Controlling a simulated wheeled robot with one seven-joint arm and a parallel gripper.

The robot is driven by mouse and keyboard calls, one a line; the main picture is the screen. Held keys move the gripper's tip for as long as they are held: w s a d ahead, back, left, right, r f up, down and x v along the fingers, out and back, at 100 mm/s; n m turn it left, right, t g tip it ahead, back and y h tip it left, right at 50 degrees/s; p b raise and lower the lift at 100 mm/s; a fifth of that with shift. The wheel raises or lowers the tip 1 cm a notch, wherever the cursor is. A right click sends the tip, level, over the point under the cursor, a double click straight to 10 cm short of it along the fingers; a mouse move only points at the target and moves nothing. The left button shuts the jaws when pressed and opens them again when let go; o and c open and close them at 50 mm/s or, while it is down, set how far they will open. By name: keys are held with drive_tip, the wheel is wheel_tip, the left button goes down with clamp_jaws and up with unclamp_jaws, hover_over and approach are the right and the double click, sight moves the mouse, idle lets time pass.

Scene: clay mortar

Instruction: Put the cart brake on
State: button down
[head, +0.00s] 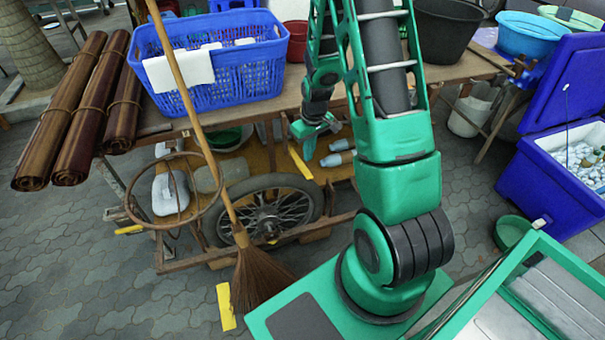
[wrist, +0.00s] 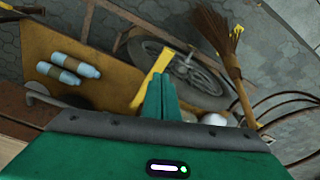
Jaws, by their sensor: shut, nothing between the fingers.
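The wooden cart (head: 286,239) stands at the table with its spoked wheel (head: 268,212) toward me; the wheel also shows in the wrist view (wrist: 190,72). A yellow bar (head: 300,163), which looks like the brake lever, slants above the wheel's right side. In the wrist view the yellow bar (wrist: 152,75) rises just beyond my fingertips, next to the wheel. My gripper (head: 309,148) points down just above the bar. Its green fingers (wrist: 162,95) are shut with nothing between them. Whether they touch the bar cannot be told.
A broom (head: 250,262) leans across the cart's front left, beside a round hoop (head: 172,190). Two bottles (head: 339,158) lie on the cart bed to the right of my gripper. Paving at lower left is mostly clear.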

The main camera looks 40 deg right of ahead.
sight(312, 177)
drive_tip(key=shift+w+f, duration=0.2)
drive_tip(key=shift+f, duration=1.5)
drive_tip(key=shift+w+f, duration=0.15)
drive_tip(key=shift+f, duration=1.55)
drive_tip(key=shift+f, duration=2.2)
drive_tip(key=shift+s, duration=0.1)
drive_tip(key=shift+s+r, duration=0.3)
drive_tip(key=shift+s, duration=0.45)
drive_tip(key=shift+s+r, duration=0.25)
drive_tip(key=shift+s, duration=0.45)
drive_tip(key=shift+r, duration=0.1)
